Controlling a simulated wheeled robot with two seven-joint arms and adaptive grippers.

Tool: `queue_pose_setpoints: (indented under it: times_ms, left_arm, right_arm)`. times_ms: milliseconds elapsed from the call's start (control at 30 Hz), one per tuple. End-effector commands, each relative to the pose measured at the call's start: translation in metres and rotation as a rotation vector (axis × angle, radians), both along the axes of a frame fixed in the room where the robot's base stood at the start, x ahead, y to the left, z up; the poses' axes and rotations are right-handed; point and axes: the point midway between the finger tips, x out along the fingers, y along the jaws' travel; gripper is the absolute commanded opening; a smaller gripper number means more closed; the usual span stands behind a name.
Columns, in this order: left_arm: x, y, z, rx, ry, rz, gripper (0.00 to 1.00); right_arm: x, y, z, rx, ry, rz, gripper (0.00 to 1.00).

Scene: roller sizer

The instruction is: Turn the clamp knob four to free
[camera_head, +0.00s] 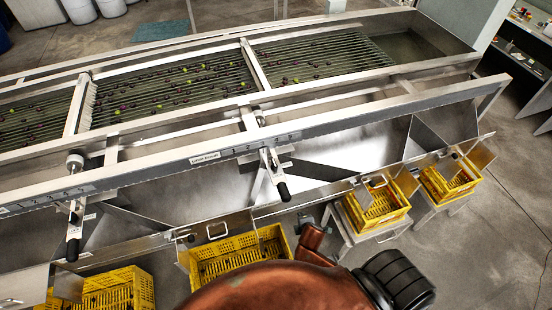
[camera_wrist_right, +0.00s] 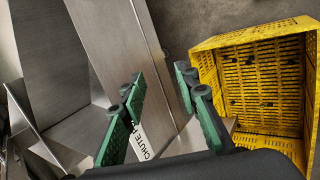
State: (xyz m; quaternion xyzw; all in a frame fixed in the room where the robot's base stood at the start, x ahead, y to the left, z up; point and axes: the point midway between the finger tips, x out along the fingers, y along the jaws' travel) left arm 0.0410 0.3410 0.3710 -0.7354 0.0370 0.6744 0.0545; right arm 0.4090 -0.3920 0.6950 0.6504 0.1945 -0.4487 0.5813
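In the head view, the roller sizer has a long front rail with a scale and a label. Round knobs sit on it, one at the left (camera_head: 75,162) and one near the middle (camera_head: 260,118). Below them hang levers with black grips, one at the left (camera_head: 73,248) and one near the middle (camera_head: 283,190). I cannot tell which knob is number four. In the right wrist view my right gripper (camera_wrist_right: 160,100) is open and empty, its green fingers apart, above a metal chute with a partly hidden CHUTE label (camera_wrist_right: 148,148). No clamp knob is clear there.
Yellow crates stand under the chutes (camera_head: 240,255), (camera_head: 375,206), (camera_head: 450,182); one shows beside my gripper in the wrist view (camera_wrist_right: 262,75). Dark and green fruits lie on the rollers (camera_head: 180,82). My copper-coloured arm covers the lower middle. Bare floor lies at the right.

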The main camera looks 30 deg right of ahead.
Motion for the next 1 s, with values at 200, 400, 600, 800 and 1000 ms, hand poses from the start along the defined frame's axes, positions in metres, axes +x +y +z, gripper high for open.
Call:
queue_pose_setpoints:
  times_ms: [200, 400, 600, 800, 1000]
  left_arm:
    - [0.001, 0.000, 0.023, 0.001, -0.001, 0.000, 0.00]
    - [0.001, 0.000, 0.035, 0.001, -0.002, 0.000, 0.00]
    - [0.000, 0.000, 0.036, 0.000, -0.002, 0.001, 0.00]
    - [0.001, -0.001, 0.036, 0.000, -0.002, 0.001, 0.00]
    - [0.001, -0.001, 0.037, -0.001, -0.003, 0.001, 0.00]
  right_arm:
    - [0.024, 0.009, 0.112, -0.128, -0.064, 0.120, 0.29]
    - [0.030, 0.015, 0.179, -0.207, -0.101, 0.181, 0.29]
    - [0.057, 0.016, 0.202, -0.412, -0.108, 0.383, 0.29]
    - [0.092, 0.021, 0.212, -0.696, -0.097, 0.650, 0.29]
    - [0.125, 0.026, 0.223, -1.042, -0.060, 0.941, 0.29]
